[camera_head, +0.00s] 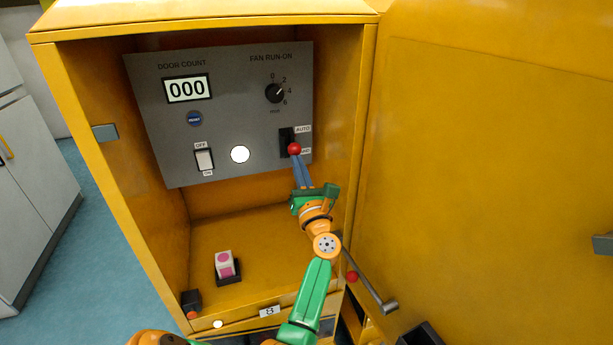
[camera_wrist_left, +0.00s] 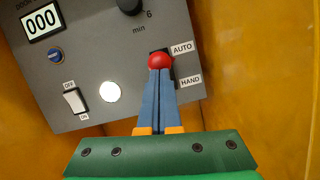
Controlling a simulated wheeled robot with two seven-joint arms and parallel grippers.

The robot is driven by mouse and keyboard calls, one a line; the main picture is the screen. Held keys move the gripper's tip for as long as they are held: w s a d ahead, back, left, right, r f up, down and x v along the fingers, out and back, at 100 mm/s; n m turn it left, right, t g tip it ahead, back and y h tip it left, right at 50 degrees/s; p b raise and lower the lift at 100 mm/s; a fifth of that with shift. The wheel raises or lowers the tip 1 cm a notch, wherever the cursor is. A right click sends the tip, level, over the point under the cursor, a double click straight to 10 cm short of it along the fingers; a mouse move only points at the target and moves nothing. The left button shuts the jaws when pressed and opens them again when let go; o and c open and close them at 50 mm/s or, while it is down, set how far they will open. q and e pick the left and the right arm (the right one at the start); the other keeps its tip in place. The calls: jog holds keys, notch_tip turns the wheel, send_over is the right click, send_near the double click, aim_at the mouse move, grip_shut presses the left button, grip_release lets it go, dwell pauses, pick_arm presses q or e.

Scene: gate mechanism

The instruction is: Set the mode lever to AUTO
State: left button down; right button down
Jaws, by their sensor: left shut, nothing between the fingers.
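The mode lever's red ball knob (camera_head: 294,149) sticks out from a black slot on the grey panel (camera_head: 225,158), beside labels AUTO above and HAND below. My left gripper (camera_head: 299,160) is shut and empty, its blue fingertips right at the knob's lower side. In the left wrist view the red knob (camera_wrist_left: 160,61) sits at the tips of the closed fingers (camera_wrist_left: 158,75), between the heights of the AUTO label (camera_wrist_left: 182,48) and the HAND label (camera_wrist_left: 190,82). Whether the tips touch the knob I cannot tell. The fingers hide part of the slot. My right gripper is not in view.
The panel also carries a 000 counter (camera_head: 187,89), a blue button (camera_head: 194,119), a white rocker switch (camera_head: 204,159), a white round lamp (camera_head: 240,154) and a fan dial (camera_head: 274,93). The yellow cabinet walls flank it closely; its open door (camera_head: 480,150) stands at the right.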

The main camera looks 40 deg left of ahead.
pick_arm(q)
jog(key=shift+a+r+p, duration=0.1)
jog(key=shift+r+p, duration=0.2)
jog(key=shift+r, duration=0.45)
jog(key=shift+a+r, duration=0.25)
jog(key=shift+r, duration=0.05)
jog(key=shift+d+r+p, duration=0.1)
jog(key=shift+r+p, duration=0.2)
jog(key=shift+r, duration=0.25)
jog(key=shift+r, duration=0.1)
